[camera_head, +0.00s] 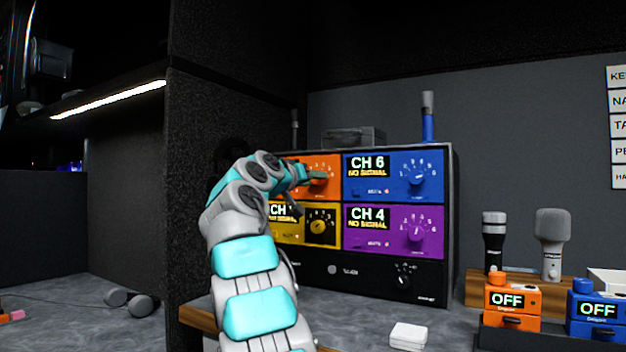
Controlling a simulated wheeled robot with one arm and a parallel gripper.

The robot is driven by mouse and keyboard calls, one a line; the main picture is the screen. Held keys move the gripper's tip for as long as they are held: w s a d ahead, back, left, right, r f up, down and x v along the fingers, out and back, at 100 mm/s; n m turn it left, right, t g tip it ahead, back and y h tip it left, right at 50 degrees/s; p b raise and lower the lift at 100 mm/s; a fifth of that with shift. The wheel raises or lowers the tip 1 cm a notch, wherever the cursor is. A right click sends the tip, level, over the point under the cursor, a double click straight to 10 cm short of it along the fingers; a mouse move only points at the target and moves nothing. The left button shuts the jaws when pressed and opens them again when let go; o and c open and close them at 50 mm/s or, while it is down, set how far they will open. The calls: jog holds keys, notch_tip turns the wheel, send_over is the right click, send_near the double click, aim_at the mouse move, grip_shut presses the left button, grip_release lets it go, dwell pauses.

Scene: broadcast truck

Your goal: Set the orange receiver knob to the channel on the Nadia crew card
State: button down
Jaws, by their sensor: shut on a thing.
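The orange receiver (332,188) is the upper left unit in the black rack. Its display and left part are hidden behind my arm. My gripper (309,178) is at the front of this unit and shut on its orange knob, which is mostly covered by the fingers. The knob's pointer and channel cannot be read. The crew cards (618,126) hang on the back wall at the far right, cut by the picture edge. The card starting with "NA" (619,101) is second from the top; its channel is out of view.
The blue receiver (393,175) shows CH 6 and the purple one (393,230) CH 4. The yellow receiver (321,227) is partly behind my arm. Microphones (551,245) and orange and blue OFF packs (512,306) stand right. A white box (408,336) lies in front.

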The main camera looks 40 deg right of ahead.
jog(key=shift+n+p, duration=0.85)
jog(key=shift+n, duration=0.95)
jog(key=shift+c, duration=2.2)
grip_release()
jog(key=b+v, duration=0.2)
jog(key=v, duration=0.6)
jog(key=shift+d, duration=0.1)
